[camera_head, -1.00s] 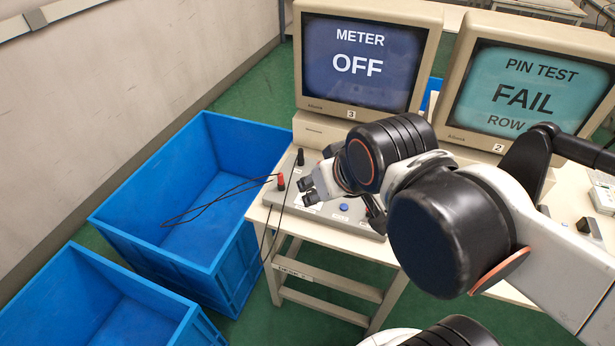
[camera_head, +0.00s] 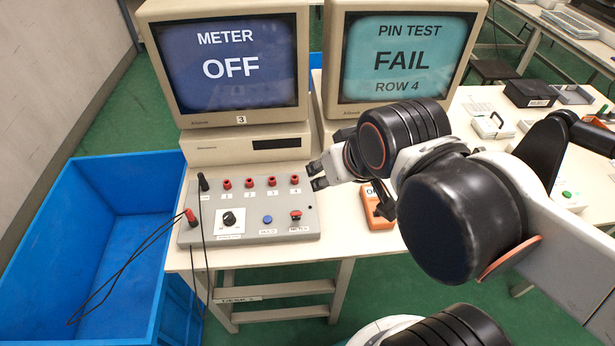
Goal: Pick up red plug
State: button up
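The red plug (camera_head: 191,217) stands at the left edge of a grey meter panel (camera_head: 308,222) on the table, with a dark lead running from it. A black plug (camera_head: 203,183) stands behind it at the panel's back left corner. My gripper (camera_head: 317,175) is at the panel's right end, well right of the red plug. Its two fingertips point left and are apart, with nothing seen between them. My arm hides part of the table to the right.
Several red sockets (camera_head: 249,183) line the panel's back, with a black knob (camera_head: 229,219), a blue button (camera_head: 267,219) and a red switch (camera_head: 295,215) in front. Two monitors stand behind. A blue crate (camera_head: 125,165) is left of the table. An orange device (camera_head: 376,216) lies right of the panel.

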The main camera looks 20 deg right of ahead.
aim_at(190, 217)
jog(key=j+u, duration=0.2)
jog(key=j, duration=0.25)
jog(key=i+j+u, duration=0.2)
jog(key=j, duration=0.25)
jog(key=j+u, duration=0.2)
jog(key=j, duration=0.25)
jog(key=i, duration=0.05)
